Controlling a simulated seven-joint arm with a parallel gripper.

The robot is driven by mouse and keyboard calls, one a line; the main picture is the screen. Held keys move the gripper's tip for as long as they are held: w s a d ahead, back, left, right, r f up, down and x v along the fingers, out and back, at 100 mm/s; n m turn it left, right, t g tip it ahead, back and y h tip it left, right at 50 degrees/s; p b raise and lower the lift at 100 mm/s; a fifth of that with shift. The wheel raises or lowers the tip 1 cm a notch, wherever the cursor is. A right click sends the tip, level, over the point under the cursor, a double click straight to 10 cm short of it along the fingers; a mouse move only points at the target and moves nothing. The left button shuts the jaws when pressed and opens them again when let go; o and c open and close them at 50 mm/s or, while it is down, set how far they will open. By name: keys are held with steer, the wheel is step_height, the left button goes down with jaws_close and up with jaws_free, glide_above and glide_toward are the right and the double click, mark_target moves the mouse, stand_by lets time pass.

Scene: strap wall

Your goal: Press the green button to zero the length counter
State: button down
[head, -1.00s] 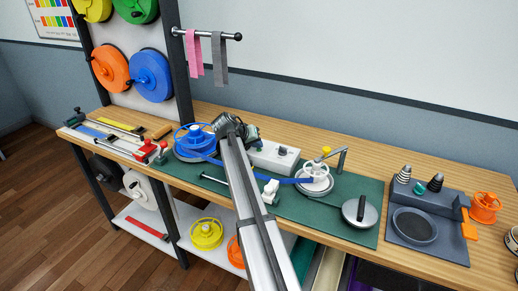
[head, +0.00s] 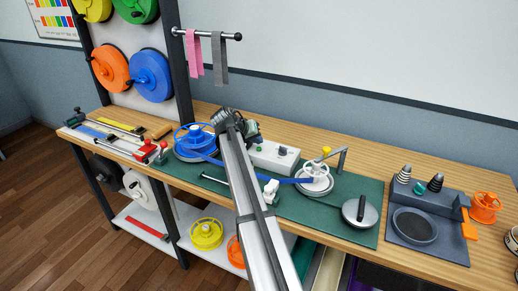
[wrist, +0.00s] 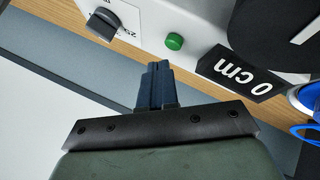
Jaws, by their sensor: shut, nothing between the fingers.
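The green button (wrist: 174,41) is a small round cap on a pale grey box (wrist: 200,20) in the wrist view. It also shows in the head view (head: 259,149), just right of my arm's end. The length counter's dark display (wrist: 240,75) reads 0 cm, upside down in the wrist view. My gripper (wrist: 157,66) is shut and empty. Its fingertips appear apart from the button, below and slightly left of it in the wrist view.
A dark knob (wrist: 104,24) sits on the same box, left of the button. In the head view a blue strap reel (head: 195,137) stands left of my arm, and a white wheel (head: 315,178) with blue strap stands right.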

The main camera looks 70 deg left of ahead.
mark_target(257, 151)
step_height(257, 151, up, 5)
steer(key=shift+f, duration=0.1)
stand_by(0.5)
stand_by(0.7)
